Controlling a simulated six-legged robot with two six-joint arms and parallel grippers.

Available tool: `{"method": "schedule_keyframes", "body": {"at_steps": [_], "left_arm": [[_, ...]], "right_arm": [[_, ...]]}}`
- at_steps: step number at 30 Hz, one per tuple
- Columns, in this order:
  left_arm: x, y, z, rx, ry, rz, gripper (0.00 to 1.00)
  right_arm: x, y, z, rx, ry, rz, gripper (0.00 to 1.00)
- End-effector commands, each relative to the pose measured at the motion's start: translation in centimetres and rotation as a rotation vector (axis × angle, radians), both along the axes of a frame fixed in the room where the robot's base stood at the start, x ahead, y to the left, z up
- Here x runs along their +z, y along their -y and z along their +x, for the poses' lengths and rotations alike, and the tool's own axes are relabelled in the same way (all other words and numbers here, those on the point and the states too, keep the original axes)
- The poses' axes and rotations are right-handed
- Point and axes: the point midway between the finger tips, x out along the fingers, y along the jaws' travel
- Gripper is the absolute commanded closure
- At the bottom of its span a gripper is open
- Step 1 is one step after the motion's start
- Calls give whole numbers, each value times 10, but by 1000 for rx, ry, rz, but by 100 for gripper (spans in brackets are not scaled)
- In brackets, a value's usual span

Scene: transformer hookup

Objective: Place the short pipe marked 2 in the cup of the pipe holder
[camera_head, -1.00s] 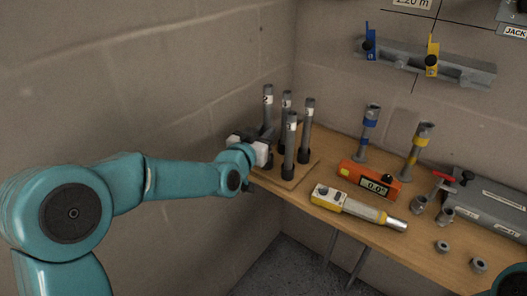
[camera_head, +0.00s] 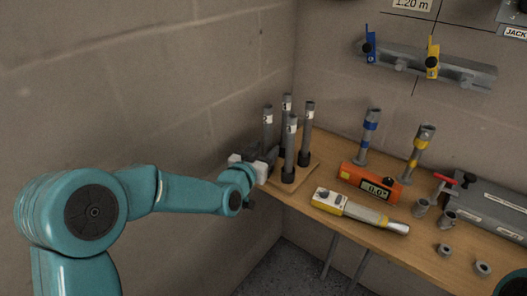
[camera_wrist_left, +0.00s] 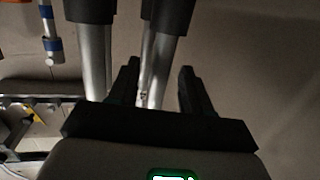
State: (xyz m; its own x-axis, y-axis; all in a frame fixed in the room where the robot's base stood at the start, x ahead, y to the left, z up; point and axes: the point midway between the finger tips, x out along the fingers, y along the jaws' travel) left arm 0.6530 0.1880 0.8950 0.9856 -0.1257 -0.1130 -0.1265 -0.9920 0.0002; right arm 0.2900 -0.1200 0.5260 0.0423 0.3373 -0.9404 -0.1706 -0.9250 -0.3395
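The short pipe marked 2 (camera_head: 267,128) is a grey tube with a white label, upright at the left of the pipe holder (camera_head: 306,172). My left gripper (camera_head: 266,168) is low beside it and hides its lower end in the head view. In the left wrist view, the fingers (camera_wrist_left: 160,88) stand wide apart around the marked pipe (camera_wrist_left: 155,75), with a gap at the right finger. That pipe's far end meets a black cup (camera_wrist_left: 172,14), so it looks seated there. My right gripper is not in view.
Several other grey pipes stand upright in the holder, including a close front one (camera_head: 290,145). An orange level (camera_head: 368,183) and a yellow-grey tool (camera_head: 350,208) lie to the right. The wall is close behind and left.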

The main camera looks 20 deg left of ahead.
Motion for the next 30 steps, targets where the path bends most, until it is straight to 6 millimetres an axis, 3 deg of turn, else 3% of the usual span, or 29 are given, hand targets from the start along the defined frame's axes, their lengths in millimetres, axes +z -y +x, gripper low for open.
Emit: {"method": "schedule_keyframes", "body": {"at_steps": [5, 7, 15, 21, 30], "left_arm": [[5, 0, 0, 0, 0, 0, 51], [3, -2, -9, 0, 1, 0, 51], [10, -10, -70, 1, 1, 0, 51], [15, -14, -105, 2, 2, 0, 51], [12, -15, -119, -1, -9, -1, 51]], "right_arm": [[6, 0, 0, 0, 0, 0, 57], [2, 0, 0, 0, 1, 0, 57], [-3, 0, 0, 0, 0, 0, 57], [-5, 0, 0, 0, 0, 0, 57], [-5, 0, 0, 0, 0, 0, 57]]}}
